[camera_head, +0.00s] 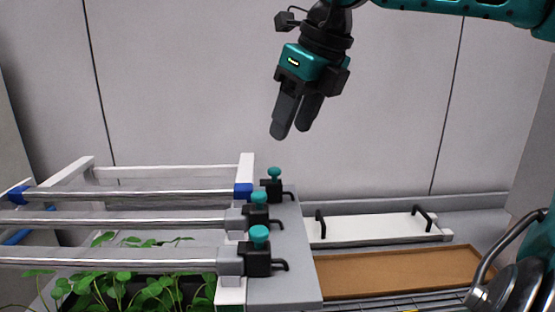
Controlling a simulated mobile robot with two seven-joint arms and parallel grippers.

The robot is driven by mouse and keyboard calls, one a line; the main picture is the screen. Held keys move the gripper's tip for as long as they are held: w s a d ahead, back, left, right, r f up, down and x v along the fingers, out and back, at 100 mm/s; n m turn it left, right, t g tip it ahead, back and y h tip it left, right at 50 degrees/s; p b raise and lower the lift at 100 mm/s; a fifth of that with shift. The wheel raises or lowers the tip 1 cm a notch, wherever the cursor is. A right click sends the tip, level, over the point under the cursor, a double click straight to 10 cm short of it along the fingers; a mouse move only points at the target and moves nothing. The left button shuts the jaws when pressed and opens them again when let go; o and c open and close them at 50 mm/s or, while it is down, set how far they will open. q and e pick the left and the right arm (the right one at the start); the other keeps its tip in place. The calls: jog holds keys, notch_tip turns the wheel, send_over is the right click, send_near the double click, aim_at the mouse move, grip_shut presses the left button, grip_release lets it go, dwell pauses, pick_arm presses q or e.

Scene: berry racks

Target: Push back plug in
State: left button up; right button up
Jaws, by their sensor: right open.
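Three black plugs with teal knobs and dark hooked handles stand in a row at the right ends of the metal tubes. The back plug (272,187) is beside the blue end fitting (243,191) of the back tube (130,195), with a small gap between them. The middle plug (257,214) and the front plug (258,259) sit against grey end fittings. My right gripper (292,131) is open and empty, pointing down in the air above the back plug, touching nothing. My left gripper is out of view.
Green plants (130,290) grow under the tubes at left. A grey ledge (290,285) runs beside the plugs. A white tray with black handles (370,229) and a brown board (400,270) lie to the right. A plain wall (180,80) stands behind.

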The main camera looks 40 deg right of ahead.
aim_at(275, 169)
jog(key=x, duration=0.8)
jog(key=shift+w+f, duration=0.1)
jog(key=shift+f, duration=0.05)
grip_shut()
dwell(0.4)
